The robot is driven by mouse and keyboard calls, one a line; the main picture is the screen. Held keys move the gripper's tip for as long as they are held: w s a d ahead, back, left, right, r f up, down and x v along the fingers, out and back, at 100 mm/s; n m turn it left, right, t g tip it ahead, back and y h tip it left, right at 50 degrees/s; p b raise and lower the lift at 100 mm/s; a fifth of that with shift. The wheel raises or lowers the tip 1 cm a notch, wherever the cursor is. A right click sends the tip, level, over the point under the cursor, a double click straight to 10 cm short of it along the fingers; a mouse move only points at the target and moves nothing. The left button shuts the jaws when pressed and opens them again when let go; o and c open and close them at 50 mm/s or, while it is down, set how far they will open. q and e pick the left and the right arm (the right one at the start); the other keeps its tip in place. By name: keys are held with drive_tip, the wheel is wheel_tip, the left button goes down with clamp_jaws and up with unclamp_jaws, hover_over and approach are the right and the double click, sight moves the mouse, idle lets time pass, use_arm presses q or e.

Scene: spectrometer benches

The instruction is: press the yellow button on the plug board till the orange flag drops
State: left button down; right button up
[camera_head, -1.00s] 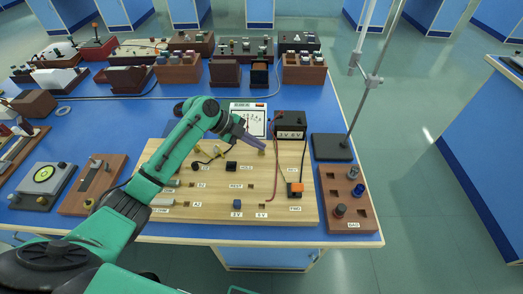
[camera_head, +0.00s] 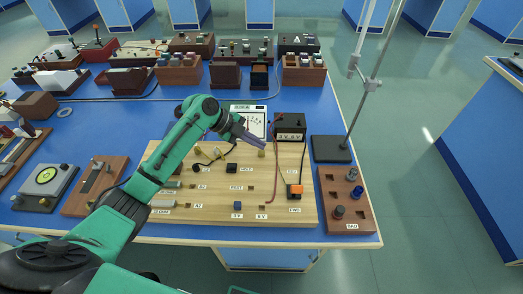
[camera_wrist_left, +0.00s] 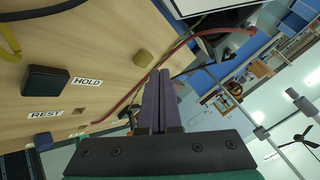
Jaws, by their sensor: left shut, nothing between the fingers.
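The wooden plug board (camera_head: 215,211) lies along the front of the blue bench. The yellow button (camera_head: 261,153), a small dull-yellow block, is near its back right; it also shows in the left wrist view (camera_wrist_left: 142,58). My left gripper (camera_head: 261,146) is shut and empty, its purple fingertips (camera_wrist_left: 160,75) close beside the button. I cannot tell whether they touch it. The orange flag (camera_head: 296,189) shows on a black mount at the board's right front. My right gripper is not in view.
A dark block, the HOLD key (camera_head: 231,166), sits left of the yellow button, also in the wrist view (camera_wrist_left: 48,81). A red wire (camera_head: 276,172) runs past its right side. A black meter box (camera_head: 289,126) stands behind, and a stand base (camera_head: 331,148) is to the right.

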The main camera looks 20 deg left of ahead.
use_arm(q)
drive_tip(key=shift+r+p, duration=1.8)
drive_tip(key=shift+r, duration=0.7)
